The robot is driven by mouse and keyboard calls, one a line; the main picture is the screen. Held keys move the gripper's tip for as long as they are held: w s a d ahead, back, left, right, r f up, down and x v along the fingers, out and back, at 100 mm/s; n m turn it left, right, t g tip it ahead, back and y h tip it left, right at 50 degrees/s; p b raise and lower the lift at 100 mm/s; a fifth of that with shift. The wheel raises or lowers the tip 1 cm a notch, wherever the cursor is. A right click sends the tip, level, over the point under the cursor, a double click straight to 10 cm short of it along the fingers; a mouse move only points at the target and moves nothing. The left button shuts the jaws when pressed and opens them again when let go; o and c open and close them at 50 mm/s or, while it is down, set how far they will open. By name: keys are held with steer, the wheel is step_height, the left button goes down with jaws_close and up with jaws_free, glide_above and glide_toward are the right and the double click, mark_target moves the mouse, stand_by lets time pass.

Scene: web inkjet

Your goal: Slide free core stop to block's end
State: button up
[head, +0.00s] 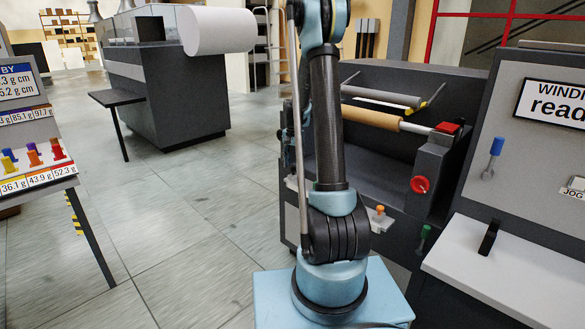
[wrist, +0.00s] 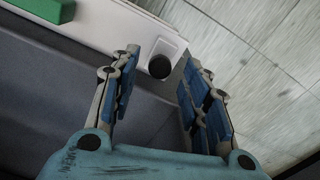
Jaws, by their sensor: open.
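In the wrist view my gripper (wrist: 163,78) is open, with its blue-padded fingers spread apart. A round black knob (wrist: 159,66) on a pale block (wrist: 168,47) shows in the gap between the fingertips, and no finger visibly touches it. I cannot tell for sure whether this is the core stop. In the head view a brown core (head: 372,115) sits on a shaft of the dark winder, with a red-topped end block (head: 448,129) at its right. My gripper is not visible in the head view.
A red knob (head: 424,184), an orange-topped piece (head: 379,212) and a green-handled piece (head: 424,238) are on the winder's front. A pale shelf (head: 510,275) juts out at right. A green piece (wrist: 42,8) shows in the wrist view. Tiled floor (head: 195,220) at left is open.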

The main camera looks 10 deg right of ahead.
steer(key=shift+f, duration=0.85)
jaws_close()
steer(key=s+d, duration=0.2)
steer(key=s, duration=0.1)
steer(key=s+d, duration=0.2)
steer(key=s, duration=0.1)
steer(key=s+d, duration=0.3)
steer(key=shift+s, duration=0.15)
steer(key=shift+a, duration=0.1)
jaws_free()
